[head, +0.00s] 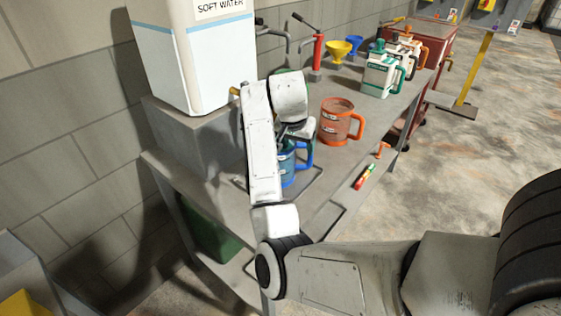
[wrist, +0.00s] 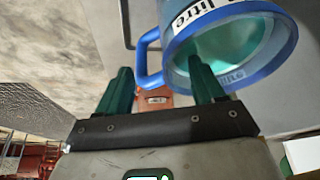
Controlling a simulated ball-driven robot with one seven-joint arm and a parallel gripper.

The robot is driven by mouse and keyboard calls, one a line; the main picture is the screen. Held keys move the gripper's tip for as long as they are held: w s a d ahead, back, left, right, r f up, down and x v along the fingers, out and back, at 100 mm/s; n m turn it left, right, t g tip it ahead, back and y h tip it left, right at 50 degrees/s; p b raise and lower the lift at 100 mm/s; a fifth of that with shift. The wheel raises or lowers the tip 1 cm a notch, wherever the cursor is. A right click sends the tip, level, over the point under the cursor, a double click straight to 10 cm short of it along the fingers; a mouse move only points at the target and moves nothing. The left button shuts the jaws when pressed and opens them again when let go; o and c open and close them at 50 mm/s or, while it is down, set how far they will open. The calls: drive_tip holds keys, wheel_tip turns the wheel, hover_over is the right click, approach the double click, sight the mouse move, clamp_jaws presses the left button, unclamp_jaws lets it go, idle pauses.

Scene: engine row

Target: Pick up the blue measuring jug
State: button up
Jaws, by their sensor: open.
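The blue measuring jug (head: 288,170) stands on the grey bench, partly hidden behind my arm, with its handle to the right. In the wrist view the jug (wrist: 262,52) fills the upper right, its open mouth facing the camera. My gripper (wrist: 159,64) is open, with nothing held. The jug's handle shows between its two fingers, and the right finger overlaps the jug's mouth; I cannot tell whether either touches. In the head view my gripper (head: 294,133) is just above the jug, mostly hidden by the wrist.
An orange jug (head: 336,122) stands close behind the blue one. A white water container (head: 190,60) is on a raised block at left. Green-and-white jug (head: 379,75), funnels and a red pump stand farther back. A small coloured tool (head: 365,177) lies near the bench's right edge.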

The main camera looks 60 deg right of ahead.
drive_tip(key=shift+d+f, duration=0.15)
drive_tip(key=shift+f, duration=0.15)
drive_tip(key=shift+c, duration=0.3)
clamp_jaws()
idle(0.8)
drive_tip(key=shift+r, duration=0.15)
